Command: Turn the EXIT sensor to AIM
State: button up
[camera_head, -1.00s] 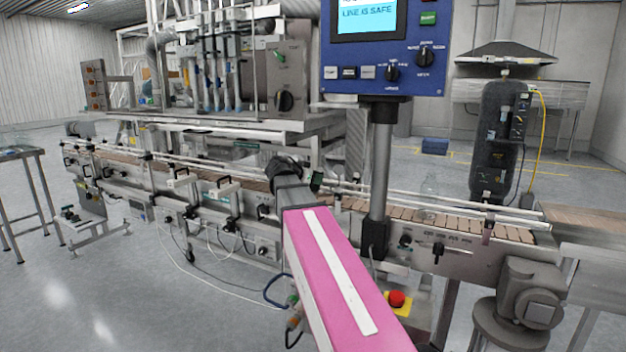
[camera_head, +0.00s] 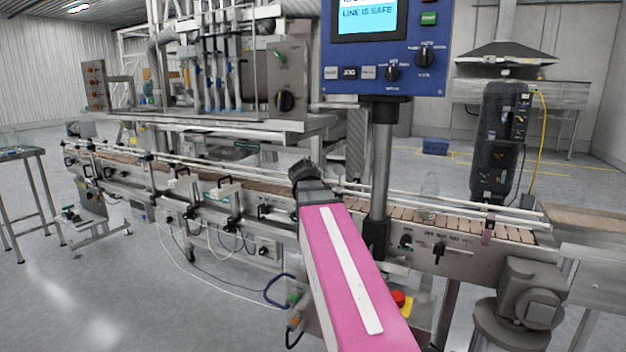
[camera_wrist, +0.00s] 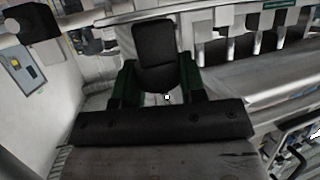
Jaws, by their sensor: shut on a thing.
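In the wrist view, a black block with rounded edges (camera_wrist: 155,45) stands between the two dark green fingers of my gripper (camera_wrist: 160,80). The fingers are shut on it from both sides. I take it for the EXIT sensor, but no label or AIM mark is readable. In the head view my gripper (camera_head: 305,172) is at the near side of the conveyor (camera_head: 402,212), left of the panel's post. The wrist and my pink arm hide the held sensor and its mount there.
The blue control panel (camera_head: 385,45) reads "LINE IS SAFE" and stands on a grey post (camera_head: 381,160) close to the right of my arm. A red stop button (camera_head: 398,297) is beside my arm. Floor at left is open.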

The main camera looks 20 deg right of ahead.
dwell(0.3)
jog(key=o, duration=0.9)
jog(key=shift+w, duration=0.1)
jog(key=v, duration=1.1)
jog(key=shift+d, duration=0.1)
